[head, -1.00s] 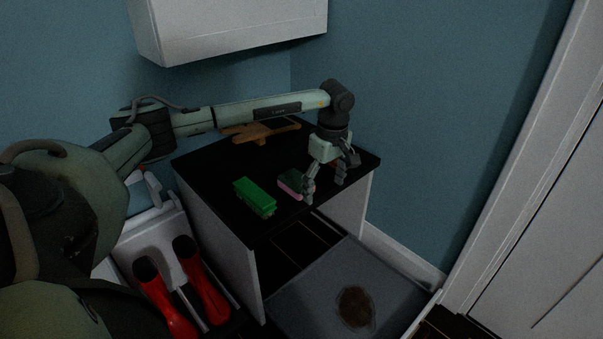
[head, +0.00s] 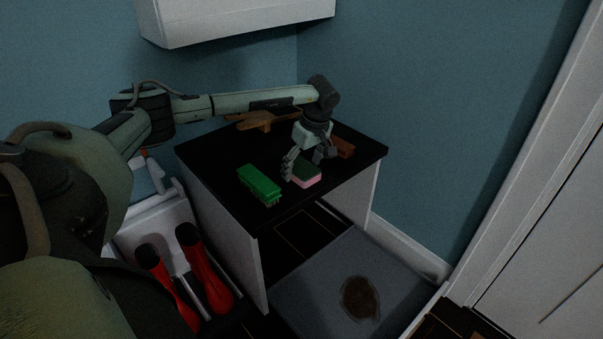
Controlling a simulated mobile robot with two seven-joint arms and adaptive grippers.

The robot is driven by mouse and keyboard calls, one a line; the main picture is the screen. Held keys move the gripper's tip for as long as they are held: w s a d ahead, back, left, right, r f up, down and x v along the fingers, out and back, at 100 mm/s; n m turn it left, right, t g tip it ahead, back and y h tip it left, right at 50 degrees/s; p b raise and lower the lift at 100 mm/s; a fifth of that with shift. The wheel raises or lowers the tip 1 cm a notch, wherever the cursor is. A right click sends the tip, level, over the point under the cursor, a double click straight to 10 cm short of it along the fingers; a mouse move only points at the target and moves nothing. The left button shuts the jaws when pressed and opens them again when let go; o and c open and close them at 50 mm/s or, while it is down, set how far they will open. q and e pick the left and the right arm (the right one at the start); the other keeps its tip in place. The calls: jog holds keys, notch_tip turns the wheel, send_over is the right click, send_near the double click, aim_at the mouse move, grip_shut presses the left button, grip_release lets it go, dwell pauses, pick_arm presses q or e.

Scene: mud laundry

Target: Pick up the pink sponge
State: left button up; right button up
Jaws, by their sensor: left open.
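My left gripper (head: 305,172) is open above the table and points down. Its fingers are by the sponge, one at the sponge's left end and others behind it to the right. I cannot tell whether a finger touches the sponge. My right gripper is not in view.
A green brush (head: 260,185) lies just left of the sponge. A reddish-brown block (head: 343,147) is behind the gripper to the right. A wooden item (head: 262,121) lies at the back. A white cabinet (head: 235,18) hangs above.

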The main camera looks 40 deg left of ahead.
pick_arm(q)
jog(key=shift+f, duration=0.25)
dwell(0.5)
jog(key=c, duration=0.8)
